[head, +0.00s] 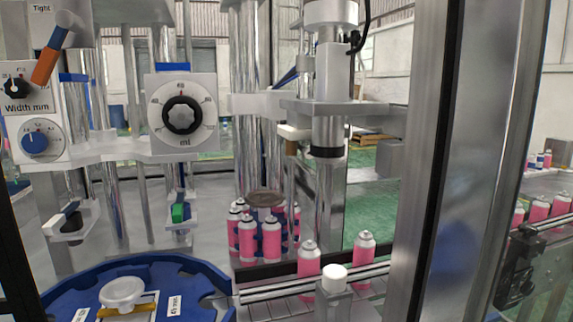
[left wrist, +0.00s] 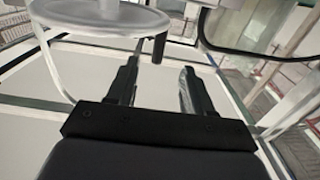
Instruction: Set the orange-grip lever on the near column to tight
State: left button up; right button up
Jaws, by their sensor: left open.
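The orange-grip lever (head: 46,66) is at the upper left of the head view, on the near column's white panel. Its grey and blue arm slants from the upper right down to the orange grip at the lower left. A "Tight" label (head: 41,9) sits above it, left of the lever's upper end. My left gripper (left wrist: 160,70) shows only in the left wrist view, with its two black fingers apart and nothing between them. The lever cannot be made out in that view. My right gripper is in neither view.
Below the lever are a black "Width mm" knob (head: 17,87) and a blue knob (head: 35,142). A large dial (head: 182,114) stands to the right. A blue turntable (head: 72,286), pink cans (head: 271,239) and a wide metal post (head: 432,160) are further around.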

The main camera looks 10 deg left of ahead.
aim_at(66, 21)
jog(key=k+l, duration=1.1)
jog(key=k, duration=0.2)
